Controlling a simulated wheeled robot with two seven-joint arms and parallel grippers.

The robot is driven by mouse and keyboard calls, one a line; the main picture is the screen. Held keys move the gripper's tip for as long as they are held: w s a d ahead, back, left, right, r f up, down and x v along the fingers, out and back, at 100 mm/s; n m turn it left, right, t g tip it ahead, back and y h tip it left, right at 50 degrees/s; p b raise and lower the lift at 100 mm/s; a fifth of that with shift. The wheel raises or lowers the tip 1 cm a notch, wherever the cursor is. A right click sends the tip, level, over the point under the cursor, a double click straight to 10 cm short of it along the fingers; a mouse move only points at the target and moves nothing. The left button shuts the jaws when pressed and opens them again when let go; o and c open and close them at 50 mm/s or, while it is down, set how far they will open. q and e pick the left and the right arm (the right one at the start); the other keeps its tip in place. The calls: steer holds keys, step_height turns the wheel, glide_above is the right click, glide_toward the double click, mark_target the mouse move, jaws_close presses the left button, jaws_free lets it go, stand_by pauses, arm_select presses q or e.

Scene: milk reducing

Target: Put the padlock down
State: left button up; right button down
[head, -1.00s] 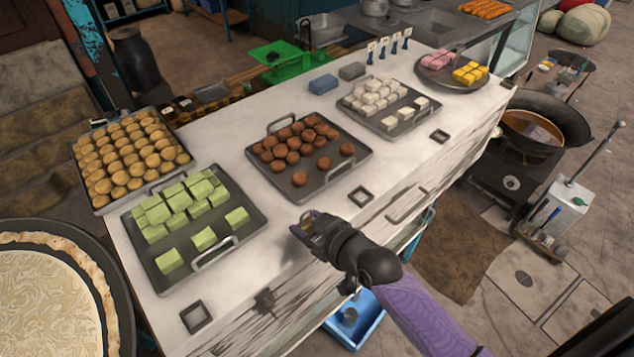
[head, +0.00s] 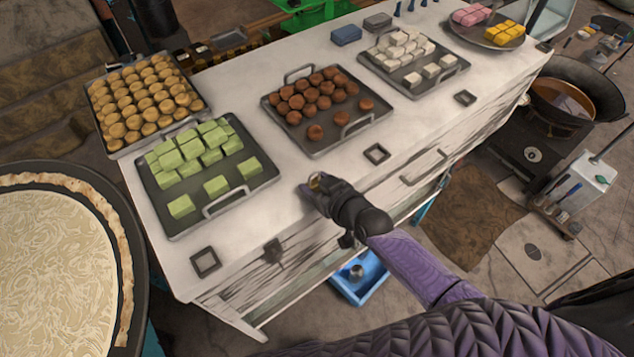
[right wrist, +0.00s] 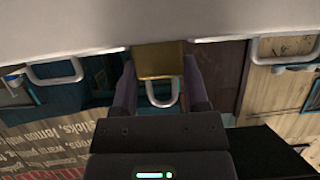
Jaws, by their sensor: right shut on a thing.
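The padlock (right wrist: 160,60) has a brass body and a silver shackle, and shows between the two fingers in the right wrist view. My right gripper (right wrist: 160,82) is shut on it. In the head view the right gripper (head: 318,188) is at the front edge of the white counter (head: 290,225), and a small bit of brass padlock (head: 316,181) shows at its tip. I cannot tell whether the padlock touches the counter top. My left gripper is not in view.
Trays of green cubes (head: 238,205), brown balls (head: 343,132) and white cubes (head: 428,72) stand behind the gripper. Empty square frames (head: 376,153) and (head: 205,262) lie along the front edge. Bare counter lies between them. A blue bin (head: 345,292) is below.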

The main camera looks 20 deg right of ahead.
steer(key=shift+c, duration=0.4)
jaws_free()
steer(key=shift+r+p, duration=0.25)
steer(key=shift+p, duration=0.05)
steer(key=p+v, duration=0.2)
steer(key=v, duration=1)
steer(key=s+d+f+m+g+h, duration=0.15)
steer(key=s+f, duration=0.25)
steer(key=f, duration=0.4)
steer(key=s+d+f+g+h, duration=0.2)
steer(key=s+f+g, duration=0.1)
steer(key=f, duration=0.5)
steer(key=s+f+g, duration=0.3)
steer(key=s+f, duration=0.2)
steer(key=s, duration=0.4)
steer(key=s+a+f+g+h, duration=0.1)
steer(key=s+f+g, duration=0.3)
steer(key=s, duration=0.5)
steer(key=shift+s+a+f, duration=0.3)
steer(key=shift+s+f, duration=0.1)
steer(key=shift+f, duration=0.55)
